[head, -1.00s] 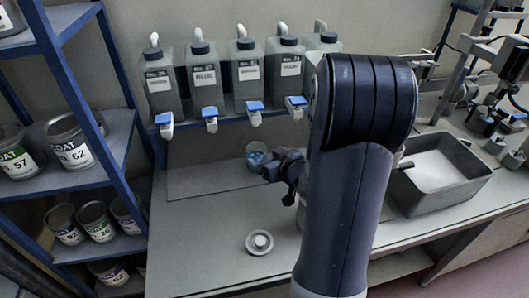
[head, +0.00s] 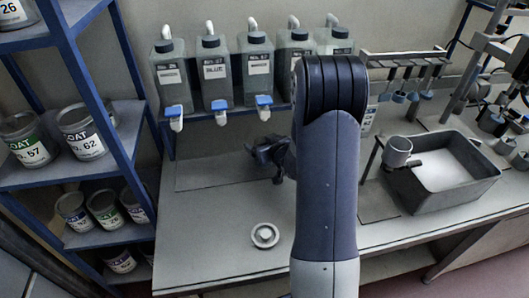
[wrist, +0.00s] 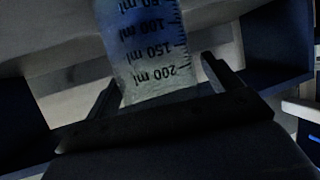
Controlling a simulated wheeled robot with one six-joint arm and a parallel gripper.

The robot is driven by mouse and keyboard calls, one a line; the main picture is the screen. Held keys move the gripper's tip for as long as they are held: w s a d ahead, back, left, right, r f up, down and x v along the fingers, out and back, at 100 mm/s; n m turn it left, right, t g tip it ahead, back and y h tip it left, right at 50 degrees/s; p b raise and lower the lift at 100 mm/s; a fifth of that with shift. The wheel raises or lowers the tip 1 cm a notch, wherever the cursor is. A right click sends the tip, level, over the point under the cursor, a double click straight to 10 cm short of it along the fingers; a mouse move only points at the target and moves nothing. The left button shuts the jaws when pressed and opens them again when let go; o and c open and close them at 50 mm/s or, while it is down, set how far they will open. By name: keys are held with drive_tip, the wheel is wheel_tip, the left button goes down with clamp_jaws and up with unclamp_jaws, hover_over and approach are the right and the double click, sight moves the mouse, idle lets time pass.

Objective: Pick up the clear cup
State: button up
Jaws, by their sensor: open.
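The clear cup (wrist: 150,50) fills the upper middle of the wrist view, with black millilitre markings that appear upside down. My gripper (wrist: 160,70) is open, with one finger on each side of the cup. I cannot tell whether either finger touches it. In the head view my gripper (head: 268,150) is low over the back of the bench, below the row of bottles, and the cup is hidden behind it.
A white ring-shaped piece (head: 265,235) lies on the bench (head: 205,245) in front. Bottles with blue taps (head: 221,108) hang above. A blue rack with cans (head: 80,132) stands left.

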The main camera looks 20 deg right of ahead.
drive_tip(key=shift+w+f, duration=0.15)
drive_tip(key=shift+w, duration=0.2)
drive_tip(key=c, duration=1.3)
drive_tip(key=shift+o, duration=0.2)
drive_tip(key=shift+r, duration=0.2)
drive_tip(key=w+a+r+b, duration=0.1)
drive_tip(key=a+b, duration=0.2)
drive_tip(key=a, duration=0.5)
drive_tip(key=w+a+r+b, duration=0.2)
drive_tip(key=a+b, duration=0.1)
drive_tip(key=a, duration=0.6)
drive_tip(key=shift+w+a, duration=0.25)
drive_tip(key=shift+a, duration=0.05)
